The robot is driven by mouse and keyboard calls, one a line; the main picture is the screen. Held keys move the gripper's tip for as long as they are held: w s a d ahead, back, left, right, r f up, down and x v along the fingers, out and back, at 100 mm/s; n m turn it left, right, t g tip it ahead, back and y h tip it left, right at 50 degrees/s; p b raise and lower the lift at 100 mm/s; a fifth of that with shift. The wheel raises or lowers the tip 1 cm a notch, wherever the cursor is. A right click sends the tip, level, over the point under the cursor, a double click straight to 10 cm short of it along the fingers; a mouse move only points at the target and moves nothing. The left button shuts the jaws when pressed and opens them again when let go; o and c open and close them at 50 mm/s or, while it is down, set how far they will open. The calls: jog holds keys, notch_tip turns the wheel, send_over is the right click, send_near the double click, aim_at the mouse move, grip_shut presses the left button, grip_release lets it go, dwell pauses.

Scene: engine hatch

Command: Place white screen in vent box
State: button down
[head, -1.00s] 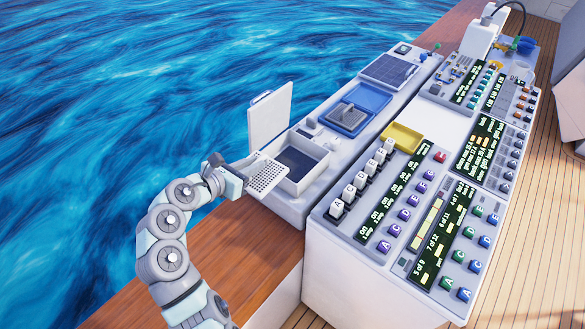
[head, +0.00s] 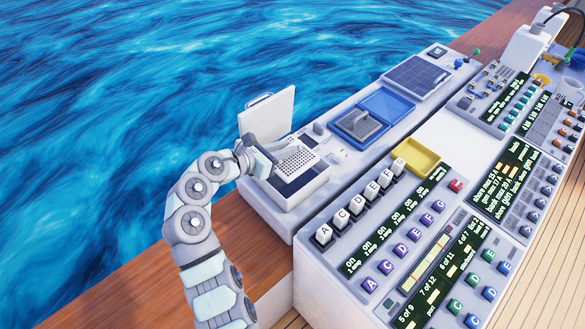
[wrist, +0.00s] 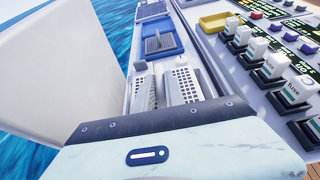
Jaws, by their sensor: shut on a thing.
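The white screen (head: 297,159) is a perforated white plate. My gripper (head: 262,162) is shut on its left edge in the head view. The screen lies over the open vent box (head: 302,188), a white box with a dark inside, and covers its far part. Whether it touches the rim I cannot tell. The box's white lid (head: 267,113) stands raised at the back left. In the wrist view the screen (wrist: 184,87) shows past my gripper's body, which hides the fingertips and most of the box. The lid (wrist: 55,70) fills the left there.
A blue tray with a grey handled block (head: 361,124) lies behind the box. A yellow tray (head: 420,157) and several white fuse switches (head: 356,206) stand to the right. Water lies beyond the left edge, past the wooden ledge (head: 130,280).

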aim_at(285, 161)
jog(key=f, duration=0.2)
jog(key=f+b, duration=0.1)
jog(key=f, duration=0.1)
jog(key=shift+s+f, duration=0.2)
jog(key=shift+f, duration=0.2)
notch_tip(285, 161, down, 3)
jog(key=shift+f+b, duration=0.2)
jog(key=shift+b, duration=0.3)
jog(key=shift+r, duration=0.1)
jog(key=shift+w, duration=0.1)
jog(key=c, duration=1.4)
grip_release()
jog(key=shift+f, duration=0.2)
jog(key=shift+a+r, duration=0.1)
jog(key=shift+r, duration=0.05)
jog(key=p+v, duration=0.2)
jog(key=v, duration=1)
jog(key=shift+p, duration=0.4)
